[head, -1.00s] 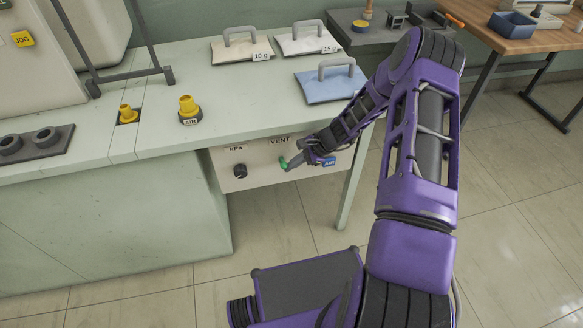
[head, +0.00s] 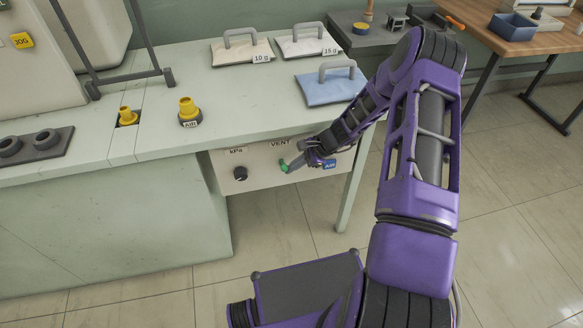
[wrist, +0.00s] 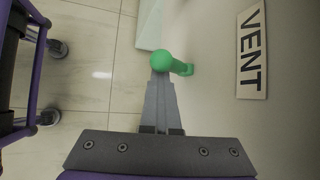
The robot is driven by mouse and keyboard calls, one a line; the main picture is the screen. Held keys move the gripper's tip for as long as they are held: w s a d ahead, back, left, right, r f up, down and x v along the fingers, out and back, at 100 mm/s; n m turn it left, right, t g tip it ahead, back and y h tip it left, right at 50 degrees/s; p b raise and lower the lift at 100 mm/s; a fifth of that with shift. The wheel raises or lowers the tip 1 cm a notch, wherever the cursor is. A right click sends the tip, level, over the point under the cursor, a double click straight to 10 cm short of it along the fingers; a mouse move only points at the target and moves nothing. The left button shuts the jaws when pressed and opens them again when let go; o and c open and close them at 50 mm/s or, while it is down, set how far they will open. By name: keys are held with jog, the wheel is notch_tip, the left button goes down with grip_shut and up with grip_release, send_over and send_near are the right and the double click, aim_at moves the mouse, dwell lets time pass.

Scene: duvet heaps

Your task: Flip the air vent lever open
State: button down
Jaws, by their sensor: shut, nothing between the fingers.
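The green vent lever (head: 283,165) sits on the front panel (head: 262,179) under the counter, below the printed word VENT. In the wrist view the lever (wrist: 182,68) has a round green knob and a short stem running right to the panel. My gripper (head: 291,166) is at the lever's right side in the head view. In the wrist view its closed grey fingertips (wrist: 161,76) reach the knob's near side and appear to touch it or nearly so. They hold nothing.
The counter edge overhangs the panel. A yellow AIR fitting (head: 188,108) and handled weighted pads (head: 330,83) are on top. Floor below is clear.

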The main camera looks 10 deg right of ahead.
jog(key=p+v, duration=0.2)
jog(key=v, duration=1.5)
jog(key=shift+d, duration=0.2)
jog(key=shift+r, duration=0.15)
